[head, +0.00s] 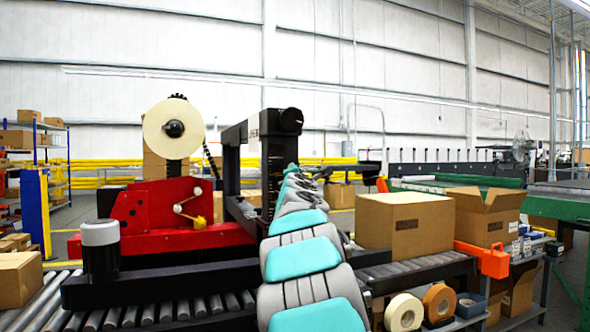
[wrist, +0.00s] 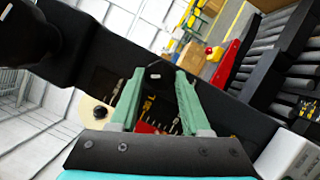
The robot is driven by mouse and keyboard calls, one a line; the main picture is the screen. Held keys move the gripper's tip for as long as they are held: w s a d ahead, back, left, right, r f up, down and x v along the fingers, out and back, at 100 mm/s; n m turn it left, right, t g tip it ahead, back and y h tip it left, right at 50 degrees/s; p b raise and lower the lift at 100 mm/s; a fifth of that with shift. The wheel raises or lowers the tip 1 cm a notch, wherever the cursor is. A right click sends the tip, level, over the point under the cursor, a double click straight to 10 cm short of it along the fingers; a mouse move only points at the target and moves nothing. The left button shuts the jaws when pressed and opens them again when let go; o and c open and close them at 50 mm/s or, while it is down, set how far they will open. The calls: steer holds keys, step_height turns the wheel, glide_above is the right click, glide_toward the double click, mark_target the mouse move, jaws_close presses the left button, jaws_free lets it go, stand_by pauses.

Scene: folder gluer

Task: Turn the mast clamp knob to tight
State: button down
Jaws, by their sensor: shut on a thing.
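In the wrist view, a black knob (wrist: 158,74) with a small pale mark sits between the fingertips of my gripper (wrist: 160,82). The two green fingers are closed on the knob from both sides. The knob is on a black beam of the machine's mast (wrist: 90,45). In the head view, the mast (head: 280,135) stands behind my outstretched arm. My arm covers the clamp knob there, and my gripper is hard to make out. I cannot tell from the mark how tight the knob is.
A bigger black knob (head: 290,121) tops the mast. The red machine with its label roll (head: 173,128) stands left of my arm. A roller conveyor (head: 180,308) runs in front.

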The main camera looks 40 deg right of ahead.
steer(key=m+g, duration=0.1)
steer(key=m, duration=0.3)
steer(key=shift+p, duration=0.3)
steer(key=shift+d+r+m+g+y, duration=0.1)
steer(key=shift+m+g+y, duration=0.2)
steer(key=shift+m+g, duration=0.1)
stand_by(0.4)
steer(key=shift+c, duration=1.9)
jaws_free()
steer(key=b+v, duration=0.2)
steer(key=v, duration=0.6)
steer(key=shift+b, duration=0.3)
steer(key=shift+w, duration=0.1)
